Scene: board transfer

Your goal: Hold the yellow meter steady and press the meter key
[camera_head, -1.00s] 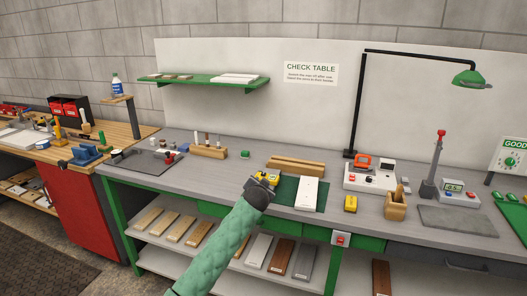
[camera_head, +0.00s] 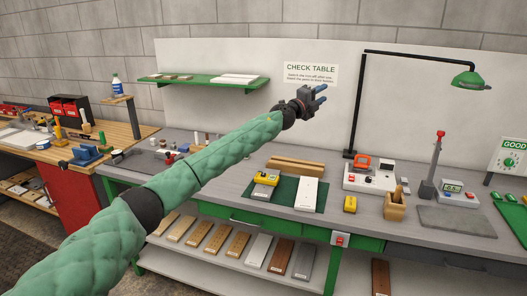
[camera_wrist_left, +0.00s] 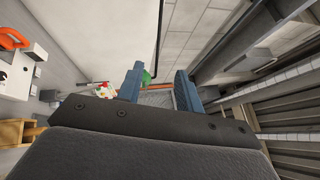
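A yellow meter (camera_head: 267,178) sits on a pale board at the left of a green mat (camera_head: 284,196) on the grey table. My left gripper (camera_head: 322,94) is raised in front of the white back panel, well above and apart from the meter. Its two blue fingers are spread with nothing between them; they also show apart in the left wrist view (camera_wrist_left: 160,88). The meter key is too small to make out. My right gripper is not in view.
A white panel (camera_head: 308,192) lies on the mat, with a wooden block (camera_head: 296,165) behind it. A white unit with an orange handle (camera_head: 369,178), a wooden cup (camera_head: 396,208) and a lamp (camera_head: 468,79) stand to the right. A green shelf (camera_head: 204,81) is on the back panel.

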